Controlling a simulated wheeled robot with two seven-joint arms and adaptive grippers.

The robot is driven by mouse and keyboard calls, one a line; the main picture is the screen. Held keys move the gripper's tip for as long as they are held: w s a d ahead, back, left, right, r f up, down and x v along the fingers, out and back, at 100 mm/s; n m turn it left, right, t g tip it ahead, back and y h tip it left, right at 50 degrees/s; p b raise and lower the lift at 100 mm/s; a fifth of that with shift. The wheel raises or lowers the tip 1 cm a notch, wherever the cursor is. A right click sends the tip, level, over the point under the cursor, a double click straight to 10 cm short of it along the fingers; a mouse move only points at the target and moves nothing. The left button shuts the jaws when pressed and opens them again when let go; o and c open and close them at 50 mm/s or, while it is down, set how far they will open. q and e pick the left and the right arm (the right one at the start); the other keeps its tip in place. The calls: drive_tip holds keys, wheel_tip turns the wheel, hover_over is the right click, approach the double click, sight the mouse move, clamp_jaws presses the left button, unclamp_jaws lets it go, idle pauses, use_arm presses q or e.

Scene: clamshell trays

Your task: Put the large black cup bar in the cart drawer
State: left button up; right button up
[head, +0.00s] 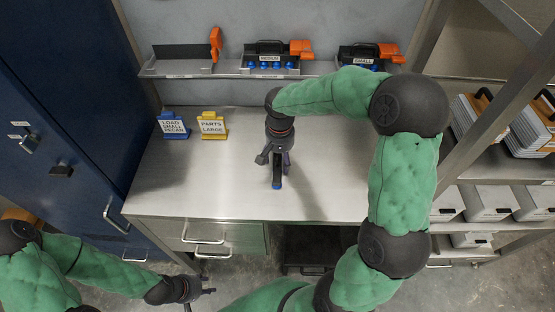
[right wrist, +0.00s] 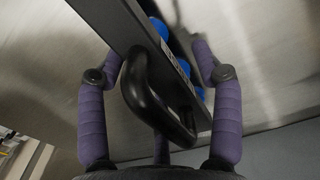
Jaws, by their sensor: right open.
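The large black cup bar (head: 277,180) stands on the steel bench, pointing toward the front, with blue at its near end. In the right wrist view the bar (right wrist: 112,20) runs diagonally, with a black loop handle (right wrist: 150,95) on top and blue cups (right wrist: 186,68) along one side. My right gripper (head: 274,161) is over the bar, open. Its purple fingers (right wrist: 160,85) are on either side of the handle, not closed on it. My left gripper (head: 198,297) is low at the left, off the bench, empty with its fingers apart. Drawer fronts with handles (head: 203,239) show under the bench's left side, shut.
A wall shelf (head: 228,69) holds medium (head: 268,50) and small (head: 362,52) bars with orange parts. Two signs, blue (head: 173,126) and yellow (head: 212,125), stand at the back left of the bench. A dark low cart (head: 303,248) is under the bench. Shelving with bins (head: 490,204) is at the right.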

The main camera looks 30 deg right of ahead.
drive_tip(key=shift+r, duration=0.1)
clamp_jaws()
drive_tip(key=shift+r, duration=0.45)
drive_tip(key=r, duration=0.1)
drive_tip(key=r+p, duration=0.1)
drive_tip(key=r, duration=0.1)
drive_tip(key=shift+s+a+r+p, duration=0.1)
drive_tip(key=shift+s+r+p, duration=0.05)
drive_tip(key=shift+s+p, duration=0.15)
drive_tip(key=s+a+r+p, duration=0.4)
drive_tip(key=s+r, duration=0.4)
drive_tip(key=s, duration=0.4)
drive_tip(key=shift+s+a+r, duration=0.2)
drive_tip(key=shift+a+r, duration=0.2)
drive_tip(key=shift+a, duration=0.05)
